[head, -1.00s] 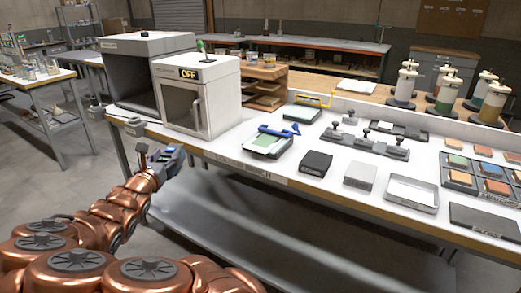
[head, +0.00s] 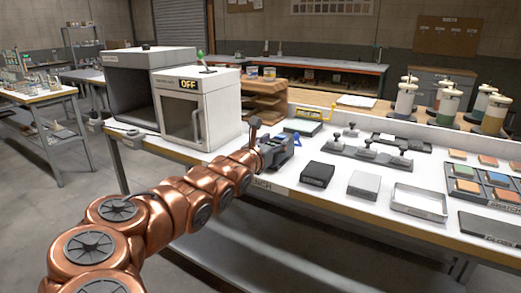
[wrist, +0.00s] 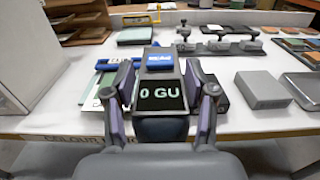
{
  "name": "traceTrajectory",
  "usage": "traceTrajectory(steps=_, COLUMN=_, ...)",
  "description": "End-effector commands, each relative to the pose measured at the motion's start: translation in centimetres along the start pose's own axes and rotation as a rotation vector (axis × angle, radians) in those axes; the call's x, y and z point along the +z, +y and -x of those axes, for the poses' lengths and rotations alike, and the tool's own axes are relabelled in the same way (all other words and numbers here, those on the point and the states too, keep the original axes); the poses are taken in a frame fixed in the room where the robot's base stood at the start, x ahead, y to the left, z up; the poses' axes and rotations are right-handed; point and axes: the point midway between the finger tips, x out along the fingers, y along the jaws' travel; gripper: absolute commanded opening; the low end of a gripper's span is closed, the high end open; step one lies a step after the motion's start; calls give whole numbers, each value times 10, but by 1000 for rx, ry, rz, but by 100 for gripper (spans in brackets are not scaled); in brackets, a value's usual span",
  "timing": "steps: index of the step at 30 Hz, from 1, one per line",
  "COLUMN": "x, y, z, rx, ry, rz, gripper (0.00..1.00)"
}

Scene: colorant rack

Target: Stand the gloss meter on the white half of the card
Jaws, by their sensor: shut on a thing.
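The gloss meter (wrist: 160,120), a dark box with a "0 GU" display and a blue top label, sits between the two fingers of my gripper (wrist: 160,78) in the wrist view. My gripper (head: 278,150) is shut on it near the table's front edge in the head view. The meter and fingers hide much of that board. I cannot tell which part of it is a white half, nor whether the meter touches anything.
An oven-like box (head: 197,108) marked "OFF" stands left of my gripper. A black block (head: 318,173), a grey block (head: 363,184) and a metal tray (head: 419,201) lie to the right. A grey fixture with knobs (head: 368,152) is behind them.

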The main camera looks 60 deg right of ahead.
Motion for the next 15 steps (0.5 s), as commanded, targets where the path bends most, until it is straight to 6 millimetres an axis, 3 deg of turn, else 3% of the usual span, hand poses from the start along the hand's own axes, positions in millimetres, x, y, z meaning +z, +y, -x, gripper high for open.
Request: traceTrajectory(steps=15, x=-6, y=48, z=-42, rx=3, ry=6, rz=1, gripper=0)
